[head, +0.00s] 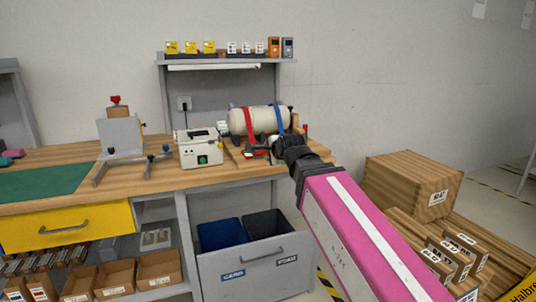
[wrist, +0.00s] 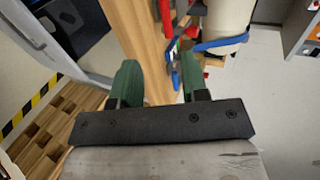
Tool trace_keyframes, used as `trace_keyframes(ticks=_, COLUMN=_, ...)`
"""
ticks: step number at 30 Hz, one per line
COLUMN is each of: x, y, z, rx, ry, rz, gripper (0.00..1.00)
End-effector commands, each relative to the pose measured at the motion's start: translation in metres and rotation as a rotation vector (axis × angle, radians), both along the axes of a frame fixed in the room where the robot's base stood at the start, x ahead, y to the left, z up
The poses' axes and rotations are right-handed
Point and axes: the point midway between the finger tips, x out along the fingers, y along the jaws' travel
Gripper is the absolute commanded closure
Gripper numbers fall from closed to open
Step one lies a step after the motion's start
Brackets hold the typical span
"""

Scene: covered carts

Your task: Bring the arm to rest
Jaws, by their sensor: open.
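My arm (head: 352,235), with a pink and white link and a black wrist, reaches from the lower right of the head view towards the workbench's right end. In the wrist view my gripper (wrist: 159,64) has its two green fingers spread apart with nothing between them. Beyond the fingers are the bench's wooden edge (wrist: 143,45) and the cream cylinder (wrist: 228,18) with blue and red straps. In the head view the fingers are too small and dark to make out clearly.
The cylinder (head: 258,120) lies on the bench (head: 140,168) close to my wrist, beside a white device (head: 199,148). Below are a blue bin (head: 219,234) and a dark bin.

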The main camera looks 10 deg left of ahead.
Motion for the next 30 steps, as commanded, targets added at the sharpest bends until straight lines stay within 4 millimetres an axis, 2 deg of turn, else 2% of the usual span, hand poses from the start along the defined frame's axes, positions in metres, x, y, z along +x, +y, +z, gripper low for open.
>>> trace_keyframes(ticks=11, x=-0.003, y=-0.002, z=0.001, rx=-0.001, ry=0.001, rz=0.000, gripper=0.59)
trace_keyframes(ticks=14, x=0.000, y=-0.007, z=-0.006, rx=-0.023, ry=0.006, rz=0.000, gripper=0.59)
trace_keyframes(ticks=16, x=0.004, y=-0.016, z=-0.019, rx=-0.067, ry=0.014, rz=0.004, gripper=0.59)
trace_keyframes(ticks=20, x=0.015, y=-0.047, z=-0.063, rx=-0.217, ry=0.045, rz=0.027, gripper=0.59)
trace_keyframes(ticks=24, x=0.024, y=-0.091, z=-0.121, rx=-0.409, ry=0.103, rz=0.081, gripper=0.59)
trace_keyframes(ticks=30, x=0.022, y=-0.157, z=-0.200, rx=-0.649, ry=0.205, rz=0.199, gripper=0.59)
